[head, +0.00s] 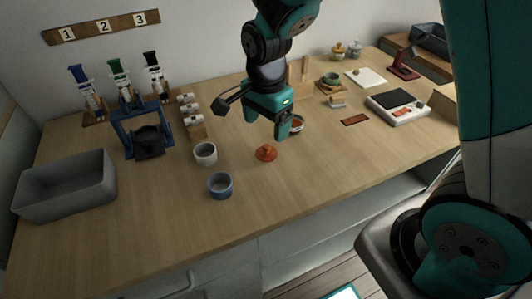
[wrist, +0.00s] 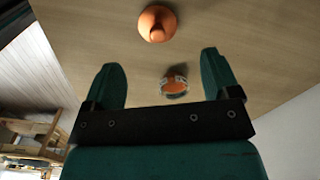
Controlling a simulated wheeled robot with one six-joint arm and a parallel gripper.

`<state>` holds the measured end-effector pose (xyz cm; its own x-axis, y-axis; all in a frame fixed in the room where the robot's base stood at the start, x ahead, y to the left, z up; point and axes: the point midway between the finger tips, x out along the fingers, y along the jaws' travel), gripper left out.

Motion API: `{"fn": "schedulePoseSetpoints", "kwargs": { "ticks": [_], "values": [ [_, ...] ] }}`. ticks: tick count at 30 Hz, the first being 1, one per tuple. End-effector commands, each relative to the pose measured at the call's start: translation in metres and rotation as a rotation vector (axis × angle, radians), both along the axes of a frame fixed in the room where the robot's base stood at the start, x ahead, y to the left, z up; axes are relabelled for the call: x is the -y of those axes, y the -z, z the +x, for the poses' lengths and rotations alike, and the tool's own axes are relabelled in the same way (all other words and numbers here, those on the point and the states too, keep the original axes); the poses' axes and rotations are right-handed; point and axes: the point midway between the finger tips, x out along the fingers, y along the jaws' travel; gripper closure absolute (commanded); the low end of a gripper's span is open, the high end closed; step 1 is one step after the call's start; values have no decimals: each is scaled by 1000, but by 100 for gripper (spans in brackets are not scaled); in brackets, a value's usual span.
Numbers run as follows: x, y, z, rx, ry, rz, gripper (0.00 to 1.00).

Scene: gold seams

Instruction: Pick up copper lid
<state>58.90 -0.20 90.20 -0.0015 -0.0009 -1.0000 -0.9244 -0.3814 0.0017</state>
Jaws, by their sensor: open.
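The copper lid (head: 266,153) is a small orange-brown disc with a knob, lying on the wooden table in the middle of the head view. It also shows at the top of the wrist view (wrist: 157,23), beyond the fingertips. My gripper (head: 284,131) is open and empty, above the table and just to the upper right of the lid in the head view. Its two fingers (wrist: 161,70) are spread apart in the wrist view. A round bowl with orange contents (head: 296,124) stands behind the gripper, partly hidden by a finger; it shows between the fingers in the wrist view (wrist: 174,85).
A white cup (head: 205,153) and a blue cup (head: 220,185) stand left of the lid. A grey bin (head: 66,186) and a blue stand (head: 143,129) are farther left. A scale (head: 398,107) sits at right. The table in front of the lid is clear.

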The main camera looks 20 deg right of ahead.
Motion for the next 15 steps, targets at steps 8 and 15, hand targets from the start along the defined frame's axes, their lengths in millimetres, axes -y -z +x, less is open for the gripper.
{"fn": "schedulePoseSetpoints", "kwargs": {
  "ticks": [8, 15],
  "values": [
    [0, 27, 0, 0, -1, 0, 18],
    [4, 62, -2, -3, -1, 0, 18]
  ]
}}
